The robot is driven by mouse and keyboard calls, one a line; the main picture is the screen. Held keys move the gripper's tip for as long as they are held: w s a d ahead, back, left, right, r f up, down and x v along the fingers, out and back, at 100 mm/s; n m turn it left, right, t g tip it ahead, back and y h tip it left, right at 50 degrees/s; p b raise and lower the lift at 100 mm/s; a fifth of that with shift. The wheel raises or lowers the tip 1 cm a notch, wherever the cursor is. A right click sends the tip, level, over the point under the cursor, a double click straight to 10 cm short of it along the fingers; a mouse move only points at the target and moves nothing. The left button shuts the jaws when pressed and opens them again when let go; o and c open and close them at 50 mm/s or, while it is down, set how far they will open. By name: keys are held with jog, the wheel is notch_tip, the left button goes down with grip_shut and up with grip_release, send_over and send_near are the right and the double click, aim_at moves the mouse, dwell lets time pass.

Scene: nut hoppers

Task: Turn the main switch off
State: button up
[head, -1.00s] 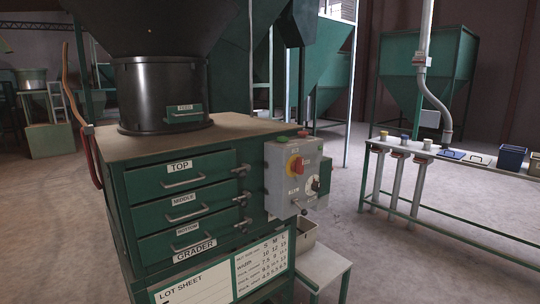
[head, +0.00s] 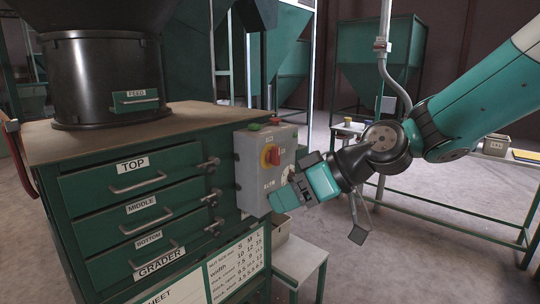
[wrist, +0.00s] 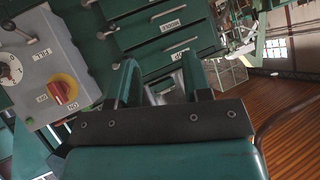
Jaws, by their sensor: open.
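The main switch (head: 270,155) is a red rotary handle on a yellow disc, on the front of a grey control box (head: 250,170) at the right side of the green grader. The red handle looks roughly upright in the head view. In the wrist view the main switch (wrist: 62,91) is at the left, tilted, with small labels beside it. My gripper (head: 291,193) is just right of and below the switch, in front of the box's lower right part, apart from the switch. In the wrist view my gripper (wrist: 160,75) is open and empty, its fingers pointing toward the drawers.
A dial (wrist: 11,70) and a small lever sit on the same box. Green and red buttons (head: 275,121) are on its top. Drawer latches (head: 210,164) stick out left of the box. A small white table (head: 300,262) stands below. A bench with frames is at the right.

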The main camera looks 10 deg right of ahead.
jog(key=w+d+t+y+b, duration=0.1)
jog(key=w+d+t, duration=0.4)
jog(key=w+d, duration=0.45)
jog(key=m+t, duration=0.2)
jog(key=t, duration=0.3)
send_near(279, 149)
jog(key=p+x, duration=0.2)
jog(key=x, duration=0.2)
jog(key=p+x, duration=0.3)
jog(key=x, duration=0.2)
jog(key=shift+w+a+r, duration=0.15)
jog(key=shift+w+r, duration=0.05)
jog(key=shift+r, duration=0.05)
jog(key=shift+x, duration=0.8)
jog(key=shift+f, duration=0.15)
jog(key=shift+c, duration=0.3)
jog(key=c, duration=0.7)
jog(key=shift+f, duration=0.1)
grip_shut()
